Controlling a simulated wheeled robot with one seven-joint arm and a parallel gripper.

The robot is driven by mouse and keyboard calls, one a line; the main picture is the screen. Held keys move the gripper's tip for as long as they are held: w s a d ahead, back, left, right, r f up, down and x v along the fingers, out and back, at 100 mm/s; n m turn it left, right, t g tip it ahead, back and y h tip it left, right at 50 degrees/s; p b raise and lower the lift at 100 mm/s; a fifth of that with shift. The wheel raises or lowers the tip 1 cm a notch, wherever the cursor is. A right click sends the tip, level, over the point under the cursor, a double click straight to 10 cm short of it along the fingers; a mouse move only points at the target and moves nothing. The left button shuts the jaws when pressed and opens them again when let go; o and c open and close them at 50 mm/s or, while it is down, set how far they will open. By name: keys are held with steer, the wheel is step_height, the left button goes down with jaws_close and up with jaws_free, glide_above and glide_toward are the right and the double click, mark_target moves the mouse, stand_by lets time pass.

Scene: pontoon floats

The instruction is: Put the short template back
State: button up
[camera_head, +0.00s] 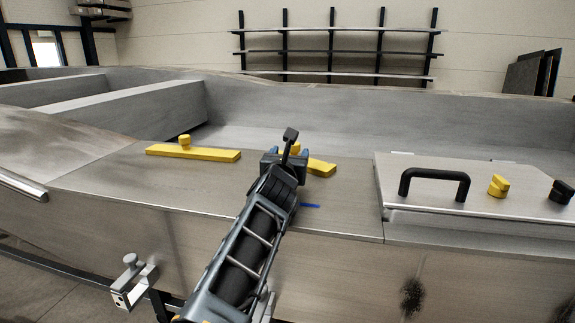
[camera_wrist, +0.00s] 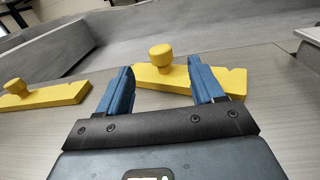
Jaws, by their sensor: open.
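Two yellow templates with round knobs lie on the metal deck. One (camera_head: 322,167) is partly hidden behind my gripper (camera_head: 288,153) in the head view; I take it for the short template. In the wrist view this template (camera_wrist: 172,76) lies just ahead of my gripper (camera_wrist: 160,68), its knob seen between the two open blue fingers. I cannot tell whether the fingers are level with the knob or short of it. The other template (camera_head: 192,153), fully seen in the head view, lies to the left and also shows in the wrist view (camera_wrist: 42,97). My gripper is empty.
A short blue mark (camera_head: 310,205) shows on the deck right of my arm. A raised hatch lid (camera_head: 420,190) with a black handle (camera_head: 434,184), a yellow knob (camera_head: 498,186) and a black knob (camera_head: 562,192) is at right. A clamp (camera_head: 133,281) hangs on the near side.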

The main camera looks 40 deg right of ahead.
steer(key=shift+v, duration=1.8)
